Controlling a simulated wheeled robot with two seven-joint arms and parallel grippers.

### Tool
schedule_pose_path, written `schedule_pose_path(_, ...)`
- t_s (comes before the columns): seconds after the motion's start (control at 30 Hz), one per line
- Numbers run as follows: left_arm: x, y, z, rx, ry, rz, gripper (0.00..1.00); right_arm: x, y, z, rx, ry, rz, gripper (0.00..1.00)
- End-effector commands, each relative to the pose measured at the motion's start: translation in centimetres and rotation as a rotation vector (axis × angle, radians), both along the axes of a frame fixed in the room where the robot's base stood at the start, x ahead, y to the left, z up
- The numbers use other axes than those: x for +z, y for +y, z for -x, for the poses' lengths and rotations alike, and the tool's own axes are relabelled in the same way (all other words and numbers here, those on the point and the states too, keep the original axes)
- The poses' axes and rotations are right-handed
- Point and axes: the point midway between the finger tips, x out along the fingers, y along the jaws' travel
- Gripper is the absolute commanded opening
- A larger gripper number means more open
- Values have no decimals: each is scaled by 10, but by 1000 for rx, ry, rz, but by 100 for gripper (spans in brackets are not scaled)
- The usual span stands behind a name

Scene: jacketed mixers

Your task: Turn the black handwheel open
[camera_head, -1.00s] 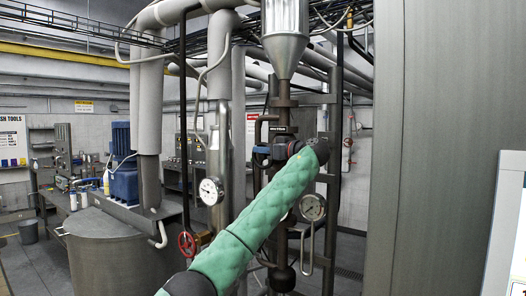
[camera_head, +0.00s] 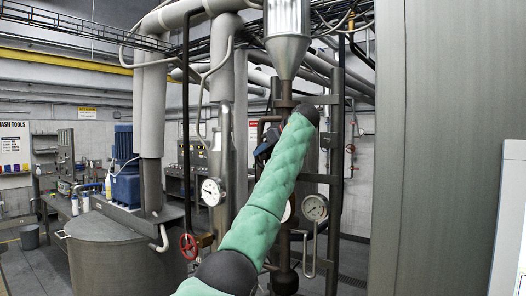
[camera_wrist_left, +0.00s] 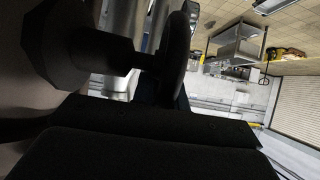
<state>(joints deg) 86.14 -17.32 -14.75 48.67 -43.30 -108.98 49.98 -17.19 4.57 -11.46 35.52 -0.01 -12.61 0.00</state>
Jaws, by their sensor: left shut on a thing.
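My left arm, in a green quilted sleeve, reaches up to the upright pipe (camera_head: 284,97) under the metal hopper. My left gripper (camera_head: 265,148) shows partly as a dark shape beside the arm's far end, and the arm hides much of that spot. The black handwheel cannot be made out clearly in the head view. In the left wrist view a black round disc on a stem, which I take as the black handwheel (camera_wrist_left: 178,55), stands close against the dark gripper body. My left gripper is shut on it; the fingertips are too dark to see. My right gripper is not in view.
A red handwheel (camera_head: 188,246) sits low to the left and a smaller red one (camera_head: 350,148) to the right. Dial gauges (camera_head: 213,191) (camera_head: 315,208) flank the arm. A tall grey panel (camera_head: 438,150) closes the right side. A grey vessel (camera_head: 120,255) stands at left.

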Motion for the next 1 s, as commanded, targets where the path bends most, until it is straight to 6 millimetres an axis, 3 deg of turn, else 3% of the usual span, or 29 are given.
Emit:
schedule_pose_path(0.57, 5, 1, 0, -1, 18, 36, 0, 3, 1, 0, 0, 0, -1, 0)
schedule_pose_path(0.6, 5, 1, 0, -1, 18, 36, 16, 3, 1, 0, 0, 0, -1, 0)
schedule_pose_path(0.63, 5, 1, 0, -1, 18, 36, 22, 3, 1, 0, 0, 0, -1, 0)
schedule_pose_path(1.0, 3, -1, 1, -1, 22, 36, 24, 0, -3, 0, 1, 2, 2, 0)
